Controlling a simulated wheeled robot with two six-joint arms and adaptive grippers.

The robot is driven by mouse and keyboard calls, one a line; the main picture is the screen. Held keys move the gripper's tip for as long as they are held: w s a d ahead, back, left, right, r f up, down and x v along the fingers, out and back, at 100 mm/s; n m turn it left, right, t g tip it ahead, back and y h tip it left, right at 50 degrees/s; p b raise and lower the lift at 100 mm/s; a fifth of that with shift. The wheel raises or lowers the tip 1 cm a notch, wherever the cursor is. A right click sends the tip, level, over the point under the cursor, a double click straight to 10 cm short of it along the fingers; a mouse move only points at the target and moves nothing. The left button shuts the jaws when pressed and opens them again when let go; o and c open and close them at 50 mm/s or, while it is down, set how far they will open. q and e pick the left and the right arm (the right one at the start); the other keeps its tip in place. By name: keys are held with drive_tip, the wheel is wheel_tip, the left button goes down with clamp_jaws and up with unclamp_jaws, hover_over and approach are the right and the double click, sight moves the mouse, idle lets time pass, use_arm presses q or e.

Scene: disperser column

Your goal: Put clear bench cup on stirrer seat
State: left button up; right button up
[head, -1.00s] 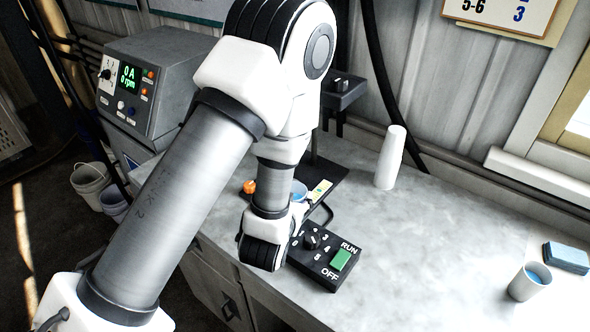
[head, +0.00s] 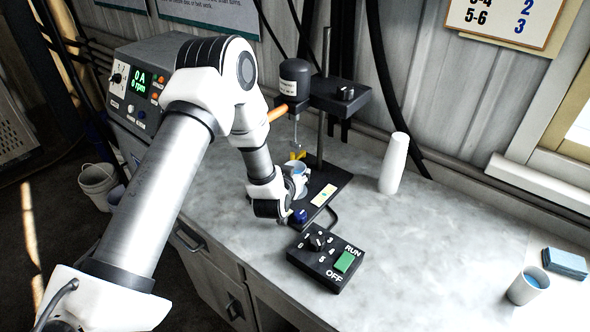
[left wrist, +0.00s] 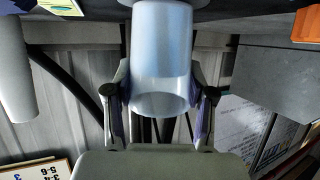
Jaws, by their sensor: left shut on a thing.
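My left gripper (head: 286,186) is shut on a clear cup (head: 299,170) with blue contents, over the stirrer's black base. In the left wrist view the pale, see-through cup (left wrist: 161,70) sits between the two fingers of the gripper (left wrist: 160,100). The stirrer has a dark motor (head: 295,78), a thin shaft and a yellow part (head: 298,155) at its lower end, just above and behind the cup. The base (head: 336,183) shows to the right of the cup; the seat is hidden by cup and gripper. I cannot tell whether the cup touches it.
A control box (head: 327,262) with a dial and green switch stands in front of the stirrer. A tall white cup stack (head: 393,163) stands to its right. Another cup (head: 526,286) and blue pads (head: 565,262) are far right. The bench between is clear.

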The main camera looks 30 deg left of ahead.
use_arm(q)
drive_tip(key=shift+w+f, duration=0.1)
drive_tip(key=shift+s+f, duration=0.1)
drive_tip(key=shift+s, duration=0.1)
drive_tip(key=o, duration=1.1)
drive_tip(key=shift+o, duration=0.5)
drive_tip(key=shift+w, duration=0.1)
drive_tip(key=shift+r, duration=0.25)
drive_tip(key=b+v, duration=0.2)
drive_tip(key=v, duration=1)
